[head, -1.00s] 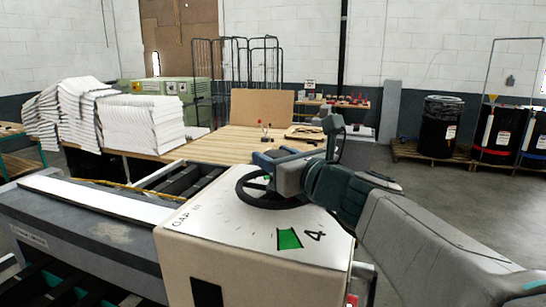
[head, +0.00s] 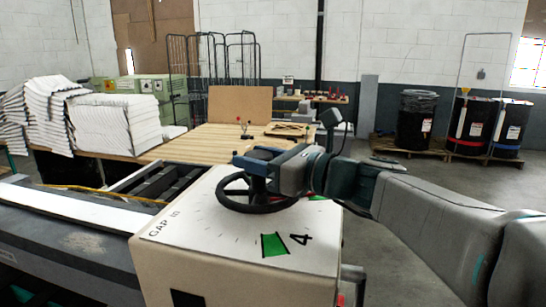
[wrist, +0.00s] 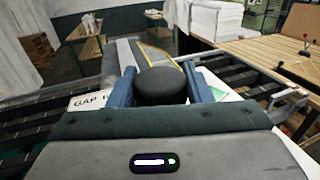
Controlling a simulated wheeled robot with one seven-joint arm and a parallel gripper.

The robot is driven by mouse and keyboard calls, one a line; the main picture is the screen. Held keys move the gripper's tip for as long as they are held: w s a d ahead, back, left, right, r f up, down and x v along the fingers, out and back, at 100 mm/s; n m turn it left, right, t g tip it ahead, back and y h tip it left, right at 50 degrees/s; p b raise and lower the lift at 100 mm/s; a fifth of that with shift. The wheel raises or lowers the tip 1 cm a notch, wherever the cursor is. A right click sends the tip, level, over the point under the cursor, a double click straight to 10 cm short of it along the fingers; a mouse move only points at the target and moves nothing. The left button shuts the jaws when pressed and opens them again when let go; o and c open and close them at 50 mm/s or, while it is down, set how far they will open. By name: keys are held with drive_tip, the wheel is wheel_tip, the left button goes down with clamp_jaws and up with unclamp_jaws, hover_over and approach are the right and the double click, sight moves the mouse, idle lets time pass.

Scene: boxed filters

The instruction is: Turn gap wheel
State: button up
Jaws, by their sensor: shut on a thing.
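The gap wheel is a black handwheel (head: 232,203) lying flat on the white top of a beige box (head: 190,225) in the head view. The plate carries tick marks, the word GAP, a green patch (head: 273,245) and the number 4. My gripper (head: 258,160) is over the wheel's rim from the back right. In the wrist view, the blue fingers of my gripper (wrist: 166,88) stand on both sides of a round black knob (wrist: 161,85) and are shut on it. The finger contact is partly hidden by my gripper's body. Any pointer on the wheel is hidden.
A grey machine frame with dark rollers (head: 165,182) adjoins the box on the left. A wooden table (head: 205,140) behind holds stacks of white filters (head: 115,123). Black drums (head: 416,122) stand at the back right. The floor on the right is open.

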drive_tip(key=o, duration=1.4)
drive_tip(key=shift+d, duration=0.1)
drive_tip(key=shift+s+d, duration=0.15)
drive_tip(key=shift+d, duration=0.15)
drive_tip(key=b+v, duration=0.3)
drive_tip(key=v, duration=1)
